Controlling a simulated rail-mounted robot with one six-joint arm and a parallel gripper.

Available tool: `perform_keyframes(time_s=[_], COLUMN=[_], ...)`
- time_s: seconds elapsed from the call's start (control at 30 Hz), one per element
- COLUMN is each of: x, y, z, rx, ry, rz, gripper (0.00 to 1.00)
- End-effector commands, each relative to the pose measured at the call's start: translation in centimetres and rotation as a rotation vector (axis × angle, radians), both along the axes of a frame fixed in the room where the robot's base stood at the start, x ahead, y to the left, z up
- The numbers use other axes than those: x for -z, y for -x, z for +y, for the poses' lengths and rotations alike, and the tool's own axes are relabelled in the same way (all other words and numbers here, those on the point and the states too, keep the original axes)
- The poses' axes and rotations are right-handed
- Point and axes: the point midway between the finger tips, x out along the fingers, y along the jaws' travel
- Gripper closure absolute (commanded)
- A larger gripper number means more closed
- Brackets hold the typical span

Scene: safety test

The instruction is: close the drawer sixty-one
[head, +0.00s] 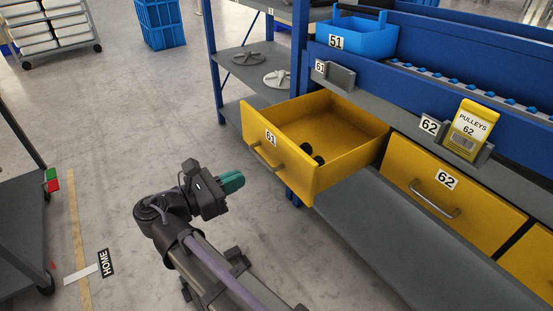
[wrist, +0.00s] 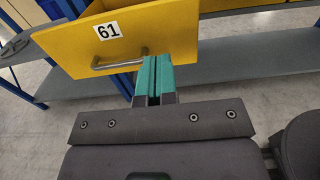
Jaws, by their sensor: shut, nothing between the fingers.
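The yellow drawer 61 (head: 297,180) is pulled well out of the blue bench in the head view, with two small dark round parts (head: 312,155) inside. Its front with the label 61 and a grey bar handle (wrist: 120,63) faces me in the wrist view. My gripper (head: 236,182) has green fingers, shut and empty, to the left of the drawer front in the head view. In the wrist view the fingertips (wrist: 154,62) overlap the drawer front just right of the handle; I cannot tell whether they touch it.
A blue bin 51 (head: 355,35) stands above. A dark cart (head: 22,220) is at the left. The floor (head: 120,120) between is clear.

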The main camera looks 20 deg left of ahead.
Motion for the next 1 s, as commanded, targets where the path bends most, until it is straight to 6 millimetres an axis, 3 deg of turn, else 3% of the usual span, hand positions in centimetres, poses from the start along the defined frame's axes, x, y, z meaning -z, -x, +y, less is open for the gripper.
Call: perform_keyframes(time_s=[0.27,0.8,1.0], x=[-0.1,-0.1,-0.1], y=[-1.0,-10.3,-11.9], z=[-0.8,-6.5,-7.4], rx=[0.003,0.004,0.003], ry=[0.007,0.005,0.005], rz=[0.003,0.003,0.003], gripper=[1.0,1.0,1.0])
